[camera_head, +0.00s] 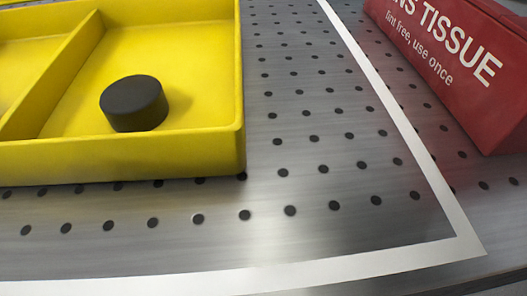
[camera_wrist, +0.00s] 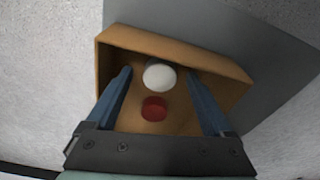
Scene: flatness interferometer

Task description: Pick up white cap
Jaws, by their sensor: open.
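The white cap (camera_wrist: 159,76) is a round white piece in the wrist view. It lies inside an orange-brown open box (camera_wrist: 215,62), near the box's far wall. A red round piece (camera_wrist: 154,108) lies in the same box, just below the white cap in the picture. My gripper (camera_wrist: 162,80) is open, with its two blue fingers on either side of the white cap and the red piece. Nothing is held between the fingers. I cannot tell exactly how far above the cap the fingertips are. The head view shows neither the white cap nor my gripper.
In the head view, a yellow divided tray (camera_head: 190,150) holds a black round piece (camera_head: 134,103). A red tissue box (camera_head: 450,60) stands at the right. The perforated metal plate (camera_head: 330,170) between them is clear, with a white line (camera_head: 400,115) along its edge.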

